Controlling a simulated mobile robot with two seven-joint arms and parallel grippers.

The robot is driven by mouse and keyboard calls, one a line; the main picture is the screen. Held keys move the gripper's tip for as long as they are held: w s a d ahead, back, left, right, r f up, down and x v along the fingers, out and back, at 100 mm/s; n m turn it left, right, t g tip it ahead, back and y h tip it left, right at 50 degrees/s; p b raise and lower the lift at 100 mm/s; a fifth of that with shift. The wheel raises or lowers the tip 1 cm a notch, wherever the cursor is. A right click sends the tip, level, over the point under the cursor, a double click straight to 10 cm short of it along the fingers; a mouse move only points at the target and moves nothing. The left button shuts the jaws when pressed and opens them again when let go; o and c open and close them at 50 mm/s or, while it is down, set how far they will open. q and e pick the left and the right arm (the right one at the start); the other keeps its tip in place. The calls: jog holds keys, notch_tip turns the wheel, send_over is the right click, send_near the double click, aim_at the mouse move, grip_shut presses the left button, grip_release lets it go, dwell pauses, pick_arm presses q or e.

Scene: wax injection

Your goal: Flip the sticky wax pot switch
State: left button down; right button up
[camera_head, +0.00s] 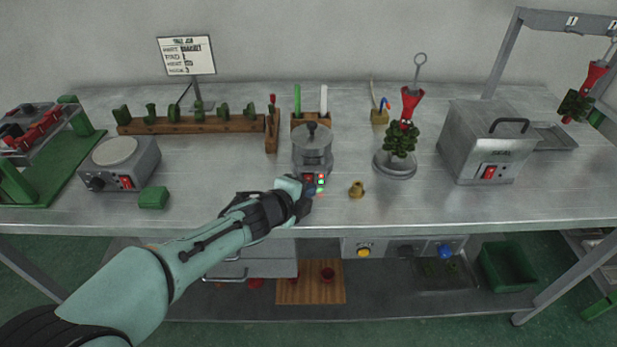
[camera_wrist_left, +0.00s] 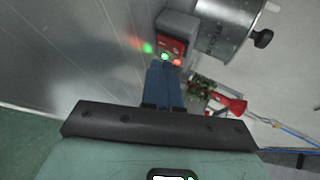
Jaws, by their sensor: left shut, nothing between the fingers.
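The sticky wax pot (camera_head: 312,146) is a grey metal pot with a lidded top, standing upright on the metal bench near the middle. Its red switch panel (camera_head: 309,178) is on the front of the base, with small green and red lights beside it. My left gripper (camera_head: 308,190) is shut and empty, right in front of that panel. In the left wrist view the blue fingers (camera_wrist_left: 164,72) are together, with their tips at the lower edge of the red panel (camera_wrist_left: 171,46). The pot's body (camera_wrist_left: 228,28) lies beyond to the right. I cannot tell whether the tips touch the switch, or its position.
A small brass piece (camera_head: 356,189) stands right of the pot. A hot plate (camera_head: 120,163) with its own red switch and a green block (camera_head: 153,197) are to the left. A green wax tree (camera_head: 400,141) on a round base and a metal box (camera_head: 484,150) stand to the right.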

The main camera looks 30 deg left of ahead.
aim_at(307, 220)
pick_arm(q)
jog(key=shift+w, duration=0.2)
jog(key=shift+w+a, duration=0.2)
jog(key=shift+w+a+r, duration=0.1)
jog(key=shift+w+a, duration=0.05)
jog(key=shift+w, duration=0.1)
dwell(0.7)
jog(key=shift+s, duration=0.15)
jog(key=shift+s+d, duration=0.4)
jog(key=shift+s, duration=0.1)
jog(key=shift+s+d+f, duration=0.2)
jog(key=shift+s+d, duration=0.2)
jog(key=shift+s, duration=0.2)
jog(key=shift+s+d+f+b, duration=0.1)
jog(key=shift+s+d+b, duration=0.3)
jog(key=shift+s, duration=0.4)
jog(key=shift+s+d+f+b, duration=0.1)
jog(key=shift+s+d+b, duration=0.1)
jog(key=shift+s+d, duration=0.45)
jog(key=shift+a, duration=0.15)
